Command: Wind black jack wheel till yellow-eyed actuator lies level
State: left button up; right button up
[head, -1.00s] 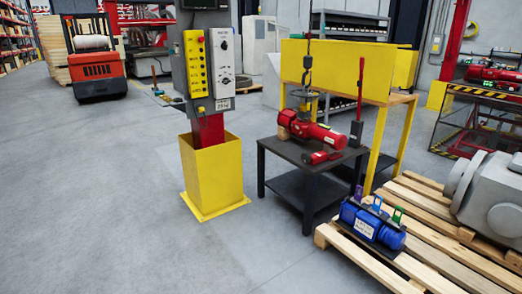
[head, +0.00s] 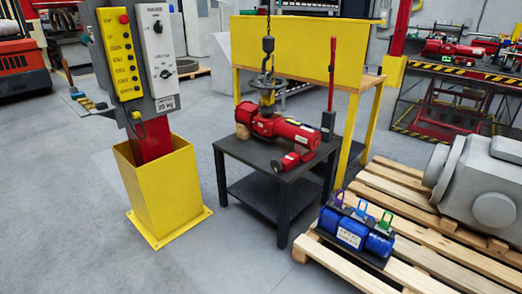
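A red actuator (head: 288,131) lies on a black table (head: 232,148) in the middle of the head view. A chain with a hook (head: 268,45) hangs down to this end. A wooden block (head: 243,131) sits at the actuator's left. A shorter red cylinder (head: 287,161) points toward me at the table's front edge. From here I cannot tell whether the actuator is exactly level, or whether this handwheel is the jack wheel. Neither of my grippers is in view.
A yellow-based post with a control panel (head: 123,55) stands left of the table. A wooden pallet (head: 345,267) with blue cylinders (head: 353,230) and a grey motor (head: 480,185) lies at the right. A yellow-backed bench (head: 300,48) stands behind. Grey floor is free at front left.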

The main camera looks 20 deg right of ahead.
aim_at(276, 165)
jog(key=i, duration=3.3)
jog(key=i+z, duration=0.2)
jog(key=z, duration=0.2)
jog(key=i+j+z, duration=0.1)
jog(key=i+z, duration=0.15)
jog(key=z, duration=0.15)
jog(key=i+j+z, duration=0.15)
jog(key=z, duration=1.95)
